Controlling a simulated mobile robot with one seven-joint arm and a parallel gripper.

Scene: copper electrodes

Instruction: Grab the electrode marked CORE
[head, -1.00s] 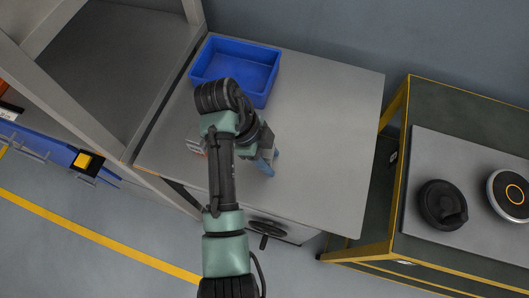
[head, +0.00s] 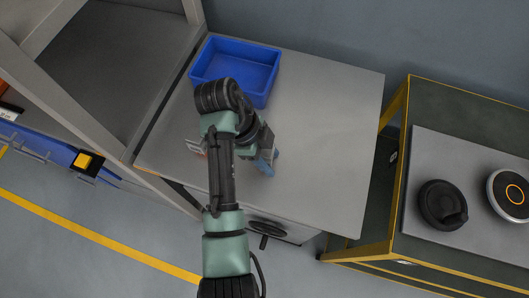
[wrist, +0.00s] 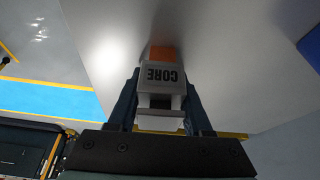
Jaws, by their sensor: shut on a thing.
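The electrode marked CORE (wrist: 162,76) shows in the wrist view as a white block with dark lettering, upside down in the picture, and an orange end beyond it. My gripper (wrist: 161,90) is shut on it, with one dark blue finger on each side.
The grey table (head: 330,130) is clear on its right side. A blue tray (head: 233,60) stands at its back left, empty where visible. A grey frame (head: 60,85) stands to the left. A yellow-edged cart (head: 415,200) with round dark devices stands to the right.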

